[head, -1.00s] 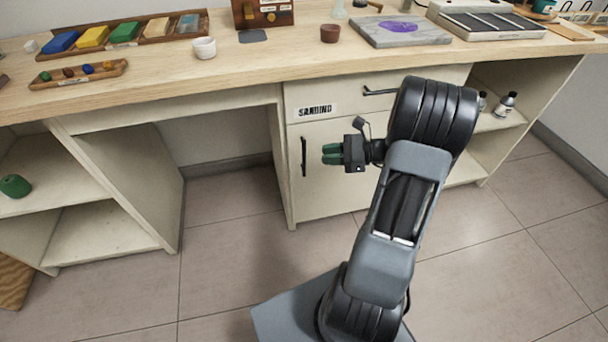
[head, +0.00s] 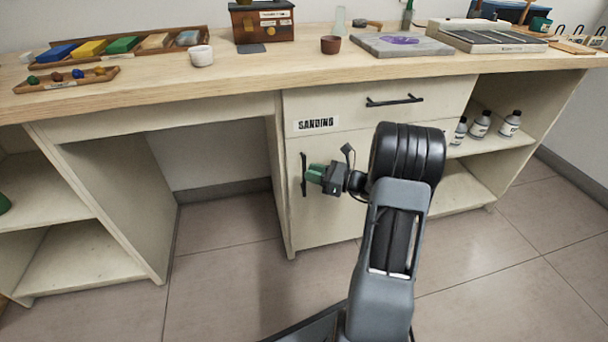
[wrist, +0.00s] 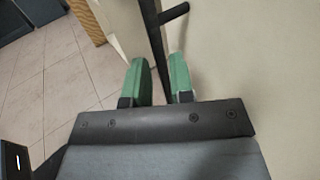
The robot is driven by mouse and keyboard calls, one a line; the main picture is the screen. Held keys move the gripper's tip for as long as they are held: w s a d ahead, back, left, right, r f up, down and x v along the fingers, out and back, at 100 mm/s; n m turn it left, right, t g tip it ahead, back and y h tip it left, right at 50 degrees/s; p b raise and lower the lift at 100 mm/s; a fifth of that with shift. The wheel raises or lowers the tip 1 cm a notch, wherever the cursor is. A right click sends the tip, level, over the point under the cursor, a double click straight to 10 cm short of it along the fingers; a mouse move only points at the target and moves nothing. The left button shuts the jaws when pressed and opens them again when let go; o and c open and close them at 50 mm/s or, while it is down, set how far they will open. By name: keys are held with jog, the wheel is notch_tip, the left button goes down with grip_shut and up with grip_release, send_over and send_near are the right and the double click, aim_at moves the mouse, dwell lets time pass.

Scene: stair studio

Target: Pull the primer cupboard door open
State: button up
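A cream cupboard door (head: 330,224) hangs below a drawer front (head: 440,100) and looks shut. The label at the drawer's lower left reads SANDING (head: 316,124); I see no label reading primer. A black vertical bar handle (head: 303,170) is on the door's left side. My gripper (head: 314,174) is at this handle, its green fingers pointing left. In the wrist view, my gripper (wrist: 160,72) is open, with the dark handle bar (wrist: 153,40) passing between the two fingers. Whether either finger touches the bar cannot be told. My arm hides the door's right part.
The wooden worktop (head: 250,82) overhangs the cupboard and carries trays, a white cup (head: 201,55) and a brown pot (head: 331,45). An open kneehole lies left of the door. Open shelves with bottles (head: 480,124) stand at right. The tiled floor (head: 230,270) in front is clear.

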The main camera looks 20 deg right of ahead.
jog(key=shift+b+x, duration=0.35)
jog(key=shift+x, duration=1.25)
grip_shut()
